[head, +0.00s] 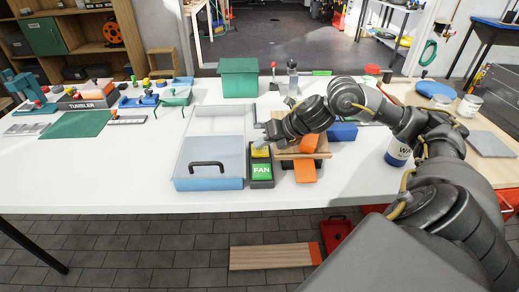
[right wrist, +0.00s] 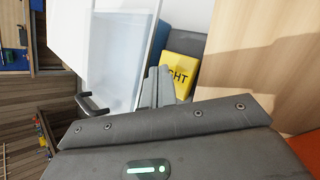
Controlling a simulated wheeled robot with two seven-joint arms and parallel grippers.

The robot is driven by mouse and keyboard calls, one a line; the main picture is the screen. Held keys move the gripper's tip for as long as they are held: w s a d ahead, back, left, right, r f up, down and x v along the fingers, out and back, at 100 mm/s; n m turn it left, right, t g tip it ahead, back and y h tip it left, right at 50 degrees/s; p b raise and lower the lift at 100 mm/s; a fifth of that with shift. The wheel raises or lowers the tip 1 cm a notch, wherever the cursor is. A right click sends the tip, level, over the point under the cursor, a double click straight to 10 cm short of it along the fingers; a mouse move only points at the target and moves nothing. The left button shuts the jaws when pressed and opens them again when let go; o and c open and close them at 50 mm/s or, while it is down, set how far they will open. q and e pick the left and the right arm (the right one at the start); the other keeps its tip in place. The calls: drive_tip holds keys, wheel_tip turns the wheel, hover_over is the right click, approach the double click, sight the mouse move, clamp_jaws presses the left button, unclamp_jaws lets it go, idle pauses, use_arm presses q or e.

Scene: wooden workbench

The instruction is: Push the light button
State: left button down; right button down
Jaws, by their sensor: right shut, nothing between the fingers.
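The yellow light button (head: 260,151) sits at the back of a dark switch box, behind the green FAN button (head: 262,172). My right gripper (head: 265,132) is shut and empty, just above and behind the yellow button in the head view. In the right wrist view, the shut fingers (right wrist: 158,85) overlap the left part of the yellow button (right wrist: 186,68), so only "GHT" of its lettering shows. I cannot tell whether the fingertips touch it. My left gripper is not in view.
A clear bin with a blue front (head: 209,183) stands directly left of the switch box. A wooden block with orange parts (head: 305,170) is close on the right. A green box (head: 239,78) stands behind. The white table is free at the front left.

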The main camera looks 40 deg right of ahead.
sight(265, 150)
drive_tip(key=shift+s+f, duration=0.2)
drive_tip(key=shift+f, duration=0.35)
drive_tip(key=shift+d+r+p, duration=0.5)
drive_tip(key=shift+r+p, duration=0.05)
drive_tip(key=shift+r, duration=0.05)
drive_tip(key=shift+w+a+r, duration=0.1)
drive_tip(key=shift+r, duration=0.05)
drive_tip(key=shift+r+p, duration=0.65)
drive_tip(key=shift+r, duration=0.15)
wheel_tip(265, 150, up, 5)
drive_tip(key=p, duration=0.4)
drive_tip(key=shift+f, duration=0.2)
